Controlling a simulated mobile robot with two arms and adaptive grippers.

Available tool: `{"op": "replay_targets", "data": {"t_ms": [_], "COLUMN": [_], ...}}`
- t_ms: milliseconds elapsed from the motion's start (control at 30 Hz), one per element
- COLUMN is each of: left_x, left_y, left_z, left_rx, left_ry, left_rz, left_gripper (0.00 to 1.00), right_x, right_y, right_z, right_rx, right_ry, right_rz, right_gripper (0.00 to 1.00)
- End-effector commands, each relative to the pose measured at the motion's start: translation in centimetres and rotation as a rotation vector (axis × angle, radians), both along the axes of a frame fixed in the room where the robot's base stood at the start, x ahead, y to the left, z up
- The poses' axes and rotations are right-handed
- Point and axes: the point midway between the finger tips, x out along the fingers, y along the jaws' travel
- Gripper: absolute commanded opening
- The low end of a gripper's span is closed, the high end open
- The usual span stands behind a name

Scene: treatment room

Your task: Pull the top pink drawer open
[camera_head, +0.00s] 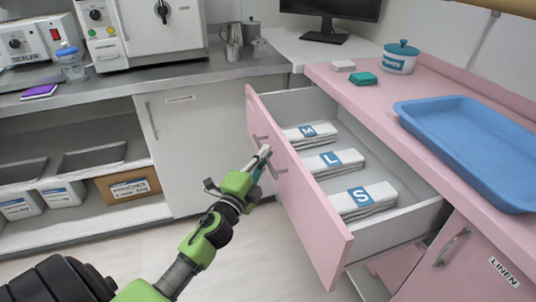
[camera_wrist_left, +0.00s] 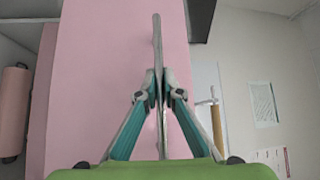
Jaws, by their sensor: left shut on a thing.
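The top pink drawer (camera_head: 315,205) stands pulled out from the pink cabinet on the right in the head view. My right gripper is not in view.
A white cabinet (camera_head: 205,145) and a shelf with boxes stand left of the drawer. The floor (camera_head: 270,250) in front shows clear.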

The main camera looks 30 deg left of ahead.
Motion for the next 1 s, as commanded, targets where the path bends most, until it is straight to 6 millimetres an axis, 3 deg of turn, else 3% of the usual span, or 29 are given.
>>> {"op": "replay_targets", "data": {"t_ms": [333, 400, 433, 767, 1000], "left_x": [0.0, 0.0, 0.0, -0.1, -2.6], "left_y": [-0.1, -0.1, -0.1, 0.0, -0.3], "left_z": [-0.1, -0.1, -0.1, -0.1, -0.5], "left_rx": [0.0, 0.0, 0.0, 0.0, -0.002], "left_ry": [0.002, 0.002, 0.002, 0.001, 0.003], "left_rz": [-0.001, -0.001, -0.001, 0.0, 0.001], "left_gripper": [0.0, 0.23, 0.25, 0.25, 0.25], "right_x": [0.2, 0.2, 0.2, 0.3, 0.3], "right_y": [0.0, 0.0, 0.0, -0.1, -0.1], "right_z": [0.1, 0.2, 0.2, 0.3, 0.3], "right_rx": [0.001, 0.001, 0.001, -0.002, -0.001], "right_ry": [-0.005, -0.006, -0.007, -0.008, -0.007], "right_rz": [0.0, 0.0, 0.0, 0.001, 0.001], "right_gripper": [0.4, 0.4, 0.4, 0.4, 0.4]}}
